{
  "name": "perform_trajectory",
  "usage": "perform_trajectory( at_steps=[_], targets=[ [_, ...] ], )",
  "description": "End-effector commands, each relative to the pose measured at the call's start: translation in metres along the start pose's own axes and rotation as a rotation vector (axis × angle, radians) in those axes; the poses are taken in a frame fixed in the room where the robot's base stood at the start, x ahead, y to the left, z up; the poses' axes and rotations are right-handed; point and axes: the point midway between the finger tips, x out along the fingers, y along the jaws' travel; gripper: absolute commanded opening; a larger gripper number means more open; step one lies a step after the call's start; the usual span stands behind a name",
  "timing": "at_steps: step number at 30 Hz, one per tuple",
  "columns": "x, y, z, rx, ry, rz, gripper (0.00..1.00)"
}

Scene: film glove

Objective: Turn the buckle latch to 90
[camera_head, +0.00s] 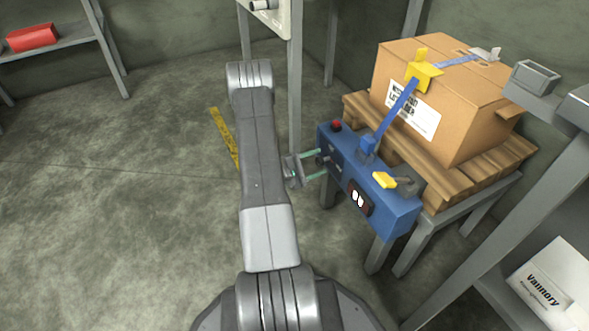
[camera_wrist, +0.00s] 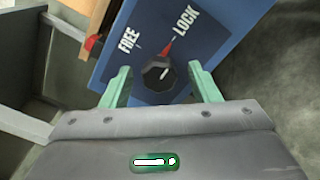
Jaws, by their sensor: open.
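The latch is a dark round knob (camera_wrist: 158,73) on a blue panel (camera_wrist: 207,50), with a white mark on it. The panel has the labels FREE (camera_wrist: 127,40) and LOCK (camera_wrist: 185,21), and a red pointer (camera_wrist: 167,49) lies just above the knob towards LOCK. My gripper (camera_wrist: 165,85) is open, with one green finger on each side of the knob; I cannot tell if they touch it. In the head view my gripper (camera_head: 315,164) reaches the left face of the blue box (camera_head: 398,211), where the knob is mostly hidden.
A strapped carton (camera_head: 455,115) stands on a wooden pallet (camera_head: 470,172) behind the blue box. The box also carries a red button (camera_head: 336,125), a yellow-handled lever (camera_head: 384,180) and a display (camera_head: 358,199). A grey post (camera_head: 295,90) stands close behind my gripper.

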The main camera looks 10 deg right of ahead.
Motion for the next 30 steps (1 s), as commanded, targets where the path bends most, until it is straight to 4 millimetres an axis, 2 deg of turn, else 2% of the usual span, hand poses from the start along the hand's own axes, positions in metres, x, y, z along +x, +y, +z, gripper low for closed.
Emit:
perform_trajectory(
  at_steps=[9,18,24,30],
  targets=[
    [-0.059,0.003,0.001,-0.001,0.005,0.004,0.55],
    [-0.104,0.002,0.001,0.0,0.003,0.003,0.55],
    [-0.118,0.001,0.0,0.001,0.001,0.001,0.55],
    [-0.121,0.0,0.0,0.001,0.0,0.001,0.55]
  ],
)
